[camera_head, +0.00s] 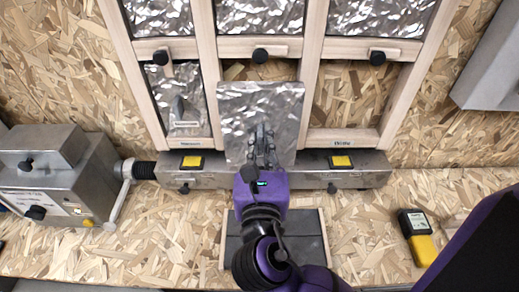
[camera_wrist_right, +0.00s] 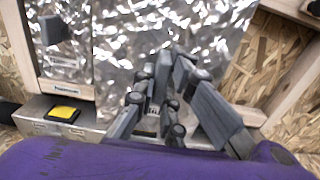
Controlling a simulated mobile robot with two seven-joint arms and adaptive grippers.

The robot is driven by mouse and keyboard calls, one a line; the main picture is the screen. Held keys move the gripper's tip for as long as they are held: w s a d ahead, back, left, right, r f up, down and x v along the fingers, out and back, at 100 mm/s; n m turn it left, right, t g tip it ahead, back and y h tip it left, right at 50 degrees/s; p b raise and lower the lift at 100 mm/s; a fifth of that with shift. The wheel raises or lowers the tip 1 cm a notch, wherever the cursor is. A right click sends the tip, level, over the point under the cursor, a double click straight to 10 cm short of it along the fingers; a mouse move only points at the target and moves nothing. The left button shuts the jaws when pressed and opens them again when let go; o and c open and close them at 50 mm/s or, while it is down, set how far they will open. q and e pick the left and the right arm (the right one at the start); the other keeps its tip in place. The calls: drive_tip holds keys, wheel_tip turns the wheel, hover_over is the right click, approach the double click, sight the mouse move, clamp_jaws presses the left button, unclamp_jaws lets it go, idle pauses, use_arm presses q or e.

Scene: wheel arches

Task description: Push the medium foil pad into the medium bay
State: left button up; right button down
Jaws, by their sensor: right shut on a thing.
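A crinkled silver foil pad (camera_head: 235,110) stands in front of the lower middle bay (camera_head: 258,70) of the wooden frame. It covers most of that bay; bare chipboard shows above its top edge. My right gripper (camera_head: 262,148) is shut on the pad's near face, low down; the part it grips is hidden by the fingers. In the right wrist view the pad (camera_wrist_right: 120,45) fills the area behind the gripper fingers (camera_wrist_right: 165,90). The lower right bay (camera_head: 350,95) is empty, with chipboard at its back. Its label is too small to read surely. My left gripper is out of view.
Another foil pad with a grey handle (camera_head: 180,108) fills the lower left bay. Foil fills the upper bays, above rails with black knobs (camera_head: 260,56). A grey ledge with yellow patches (camera_head: 342,161) runs below. A grey machine (camera_head: 50,175) stands left, a yellow-black device (camera_head: 418,238) right.

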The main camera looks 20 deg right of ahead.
drive_tip(key=shift+f+b+x, duration=0.2)
drive_tip(key=shift+b+x, duration=0.35)
drive_tip(key=shift+x, duration=0.9)
drive_tip(key=shift+b+x, duration=0.65)
drive_tip(key=shift+x, duration=1.35)
use_arm(q)
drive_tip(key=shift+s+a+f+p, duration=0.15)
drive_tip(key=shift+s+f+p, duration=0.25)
drive_tip(key=shift+p, duration=0.6)
use_arm(e)
drive_tip(key=x, duration=0.4)
drive_tip(key=shift+w+r, duration=0.15)
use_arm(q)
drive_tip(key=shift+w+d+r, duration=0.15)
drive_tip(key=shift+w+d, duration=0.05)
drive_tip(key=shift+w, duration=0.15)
